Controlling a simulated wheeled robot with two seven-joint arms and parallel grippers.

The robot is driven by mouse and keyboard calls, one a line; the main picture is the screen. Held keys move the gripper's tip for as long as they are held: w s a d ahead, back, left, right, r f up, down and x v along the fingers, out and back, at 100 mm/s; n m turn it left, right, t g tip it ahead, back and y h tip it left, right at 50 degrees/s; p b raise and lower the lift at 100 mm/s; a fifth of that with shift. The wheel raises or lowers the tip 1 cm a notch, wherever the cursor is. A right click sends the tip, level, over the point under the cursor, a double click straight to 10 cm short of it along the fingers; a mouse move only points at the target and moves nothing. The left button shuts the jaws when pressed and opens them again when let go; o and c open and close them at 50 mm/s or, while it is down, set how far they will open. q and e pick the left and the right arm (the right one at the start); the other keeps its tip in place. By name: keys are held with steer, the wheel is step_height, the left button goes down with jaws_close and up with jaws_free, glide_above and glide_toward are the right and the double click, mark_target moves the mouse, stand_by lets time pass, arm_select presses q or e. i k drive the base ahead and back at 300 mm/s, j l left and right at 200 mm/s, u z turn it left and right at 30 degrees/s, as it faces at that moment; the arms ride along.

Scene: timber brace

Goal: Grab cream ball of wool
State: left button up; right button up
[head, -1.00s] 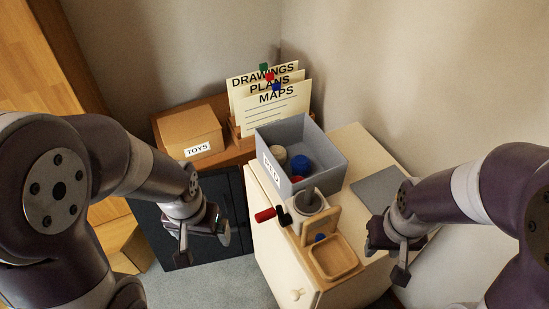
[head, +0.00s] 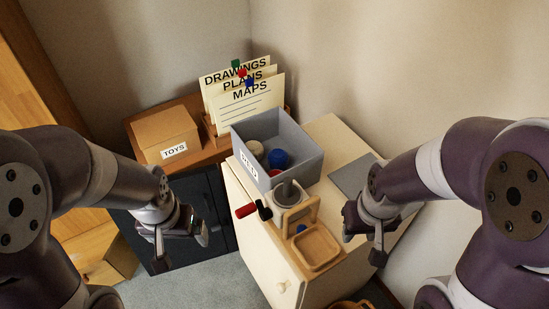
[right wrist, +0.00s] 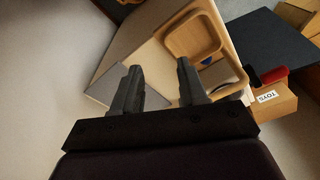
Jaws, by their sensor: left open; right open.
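A red thing (head: 275,172) lies partly hidden by the bin's front wall. My left gripper (head: 182,248) is open and empty, in front of the dark cabinet, left of and below the bin. My right gripper (head: 364,246) is open and empty, right of the wooden tray. Its open fingers also show in the right wrist view (right wrist: 157,85).
A TOYS box (head: 165,135) and upright paper folders (head: 250,100) stand behind. A flat grey sheet (head: 353,175) lies right of the bin.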

mark_target(256, 149)
steer(key=k, duration=0.55)
steer(key=j+z, duration=0.1)
steer(key=z, duration=0.35)
steer(key=i+j+z, duration=0.1)
steer(key=z, duration=0.3)
steer(key=j+z, duration=0.1)
steer(key=z, duration=0.35)
steer(key=j+z, duration=0.15)
steer(key=z, duration=0.3)
steer(key=j, duration=0.9)
steer(key=i+j, duration=0.1)
steer(key=j, duration=0.8)
